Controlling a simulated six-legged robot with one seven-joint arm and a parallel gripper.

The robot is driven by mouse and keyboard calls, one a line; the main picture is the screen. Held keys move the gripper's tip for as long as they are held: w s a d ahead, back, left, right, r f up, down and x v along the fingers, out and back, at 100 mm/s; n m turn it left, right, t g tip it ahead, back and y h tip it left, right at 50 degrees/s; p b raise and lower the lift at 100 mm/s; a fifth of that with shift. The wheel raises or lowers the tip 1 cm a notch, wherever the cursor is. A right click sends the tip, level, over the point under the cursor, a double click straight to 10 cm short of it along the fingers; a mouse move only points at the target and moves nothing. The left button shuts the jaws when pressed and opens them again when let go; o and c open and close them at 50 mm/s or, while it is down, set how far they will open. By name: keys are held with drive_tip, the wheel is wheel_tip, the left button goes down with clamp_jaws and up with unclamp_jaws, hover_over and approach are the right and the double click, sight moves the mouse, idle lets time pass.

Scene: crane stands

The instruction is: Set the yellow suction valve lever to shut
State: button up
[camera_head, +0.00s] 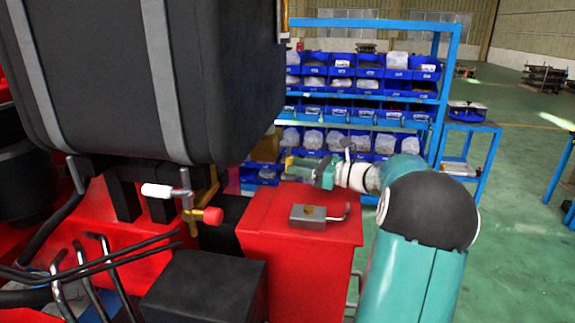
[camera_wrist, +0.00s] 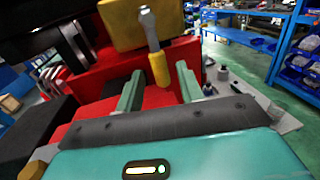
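The yellow lever (camera_wrist: 159,69) shows in the wrist view as a yellow grip on a silver metal arm, hanging down in front of a yellow block (camera_wrist: 128,24). My gripper (camera_wrist: 160,75) is open, with one green finger on each side of the yellow grip and gaps showing on both sides. Whether the grip lies fully between the fingertips or just beyond them I cannot tell. In the head view my gripper (camera_head: 302,168) is above the far part of a red box (camera_head: 290,250); a small yellow patch shows at its fingertips, and the lever's form is mostly hidden.
A grey block with a metal lever (camera_head: 307,217) sits on the red box. At left are a large black tank (camera_head: 150,75) and handles with white (camera_head: 157,190) and red (camera_head: 213,216) grips. Blue shelving (camera_head: 437,95) with bins stands behind. Green floor is open at right.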

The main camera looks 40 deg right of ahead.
sight(289, 163)
drive_tip(key=x, duration=0.3)
drive_tip(key=shift+w+a, duration=0.15)
drive_tip(key=shift+w, duration=0.05)
clamp_jaws()
drive_tip(key=shift+s+a+r+m+g, duration=0.15)
drive_tip(key=shift+s+a+m, duration=0.15)
drive_tip(key=shift+m, duration=0.4)
drive_tip(key=shift+s+a+m+g, duration=0.15)
drive_tip(key=shift+a+m, duration=0.15)
drive_tip(key=shift+m, duration=0.4)
drive_tip(key=shift+s+a+r+m+g, duration=0.1)
drive_tip(key=shift+s+a+m, duration=0.2)
drive_tip(key=shift+m, duration=0.4)
unclamp_jaws()
